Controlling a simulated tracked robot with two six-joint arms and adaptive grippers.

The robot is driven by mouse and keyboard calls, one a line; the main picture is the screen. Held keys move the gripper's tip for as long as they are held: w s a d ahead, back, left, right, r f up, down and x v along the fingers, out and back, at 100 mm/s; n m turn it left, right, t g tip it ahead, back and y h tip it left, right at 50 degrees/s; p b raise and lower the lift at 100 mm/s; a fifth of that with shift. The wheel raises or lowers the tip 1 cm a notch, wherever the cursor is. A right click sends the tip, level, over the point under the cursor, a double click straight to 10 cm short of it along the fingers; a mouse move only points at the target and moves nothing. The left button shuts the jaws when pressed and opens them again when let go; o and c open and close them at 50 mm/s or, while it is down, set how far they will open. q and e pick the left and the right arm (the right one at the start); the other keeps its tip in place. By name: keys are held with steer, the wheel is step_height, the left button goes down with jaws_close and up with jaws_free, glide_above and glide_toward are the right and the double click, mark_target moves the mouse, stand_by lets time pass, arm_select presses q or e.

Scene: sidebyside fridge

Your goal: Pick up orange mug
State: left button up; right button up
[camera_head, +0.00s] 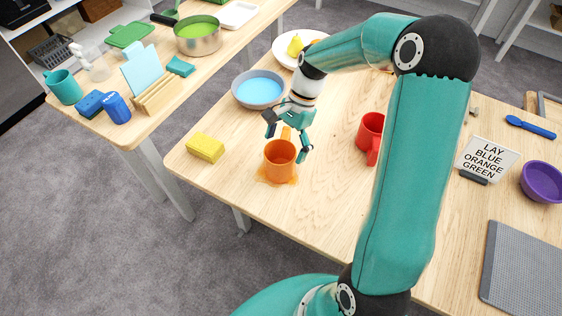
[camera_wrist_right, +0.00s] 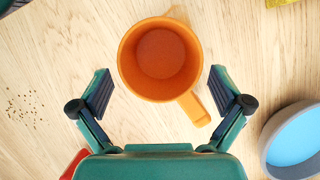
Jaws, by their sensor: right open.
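The orange mug (camera_head: 279,162) stands upright on the wooden table, with an orange stain or spill around its base. In the right wrist view the mug (camera_wrist_right: 160,58) is seen from above, looks empty, and its handle points toward the gripper. My right gripper (camera_head: 288,142) is open just above and behind the mug. Its two fingers (camera_wrist_right: 160,93) are spread to either side of the handle end, and neither appears to touch the mug. My left gripper is not in view.
A yellow sponge (camera_head: 205,147) lies left of the mug. A bowl of blue liquid (camera_head: 259,88) stands behind, and a red mug (camera_head: 370,132) to the right. A sign (camera_head: 487,158), purple bowl (camera_head: 543,182) and grey mat (camera_head: 522,268) are farther right. The table's front edge is near.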

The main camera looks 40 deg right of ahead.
mark_target(281, 155)
steer(key=shift+x, duration=1.5)
steer(key=c, duration=1.2)
steer(key=shift+w, duration=0.1)
steer(key=shift+r, duration=0.1)
